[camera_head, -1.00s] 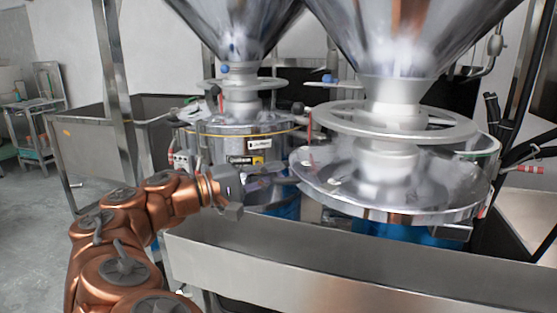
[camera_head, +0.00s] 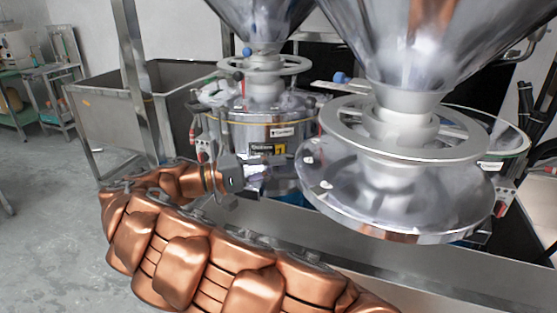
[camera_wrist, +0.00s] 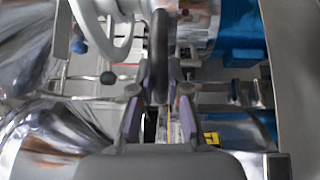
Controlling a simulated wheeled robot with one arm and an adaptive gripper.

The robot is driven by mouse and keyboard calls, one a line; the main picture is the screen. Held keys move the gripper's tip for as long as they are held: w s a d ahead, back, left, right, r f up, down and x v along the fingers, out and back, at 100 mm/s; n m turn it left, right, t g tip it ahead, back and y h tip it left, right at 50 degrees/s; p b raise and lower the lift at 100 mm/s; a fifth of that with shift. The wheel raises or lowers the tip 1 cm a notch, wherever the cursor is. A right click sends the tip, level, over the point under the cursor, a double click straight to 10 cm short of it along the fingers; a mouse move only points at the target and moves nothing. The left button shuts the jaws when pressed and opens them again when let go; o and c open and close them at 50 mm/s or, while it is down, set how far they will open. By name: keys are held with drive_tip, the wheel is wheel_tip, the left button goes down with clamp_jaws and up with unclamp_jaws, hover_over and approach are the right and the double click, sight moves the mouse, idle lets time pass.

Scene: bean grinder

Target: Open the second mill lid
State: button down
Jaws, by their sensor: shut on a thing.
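The near mill's shiny round lid (camera_head: 440,220) sits tilted under the large steel hopper (camera_head: 415,45), with a pale ring (camera_head: 345,128) above it. The lid is offset toward me from the mill's rim (camera_head: 497,128) behind it. The far mill (camera_head: 235,130) stands to its left, beyond my gripper. My gripper (camera_head: 288,172) is at the left edge of the near lid. In the wrist view my gripper (camera_wrist: 158,108) is shut on a dark elongated handle (camera_wrist: 160,55) between its purple-grey pads. In the head view the handle is hidden, and which part it joins is unclear.
A steel trough edge (camera_head: 330,235) runs below the mills, close to my arm. A grey metal bin (camera_head: 125,115) and an upright post (camera_head: 133,70) stand at left. Cables (camera_head: 530,110) hang at right. Open floor (camera_head: 50,225) lies at left.

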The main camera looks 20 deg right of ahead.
drive_tip(key=shift+w+d+f, duration=0.1)
drive_tip(key=shift+f, duration=0.1)
idle(0.3)
drive_tip(key=c, duration=1.3)
unclamp_jaws()
drive_tip(key=shift+f, duration=0.1)
drive_tip(key=shift+o, duration=0.8)
drive_tip(key=shift+w, duration=0.1)
